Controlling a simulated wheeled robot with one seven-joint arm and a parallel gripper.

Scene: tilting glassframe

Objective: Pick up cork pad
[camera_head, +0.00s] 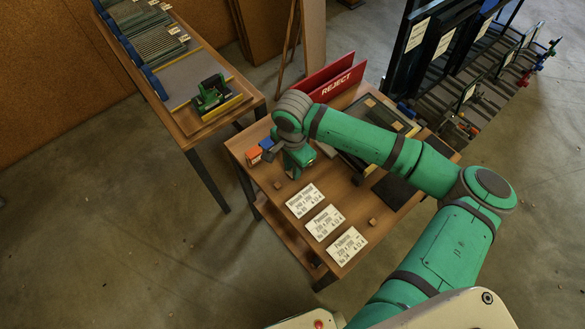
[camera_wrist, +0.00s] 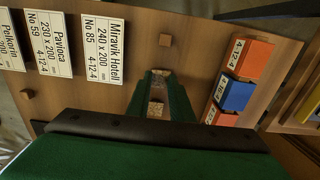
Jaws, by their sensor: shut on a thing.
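My gripper (camera_wrist: 158,88) points down at the wooden table, with its green fingers close together. A light, speckled cork pad (camera_wrist: 156,107) shows between the fingers, and my gripper is shut on it. In the head view my gripper (camera_head: 296,165) is low over the table, left of the middle, near the coloured blocks. The pad is hidden there by the gripper. I cannot tell whether the pad touches the table.
An orange block (camera_wrist: 252,58) and a blue block (camera_wrist: 237,94) stand beside my gripper. Small brown cubes (camera_wrist: 165,40) lie on the table. White labels (camera_head: 306,200) lie in front. A red REJECT holder (camera_head: 335,82) and a dark frame (camera_head: 385,112) are behind.

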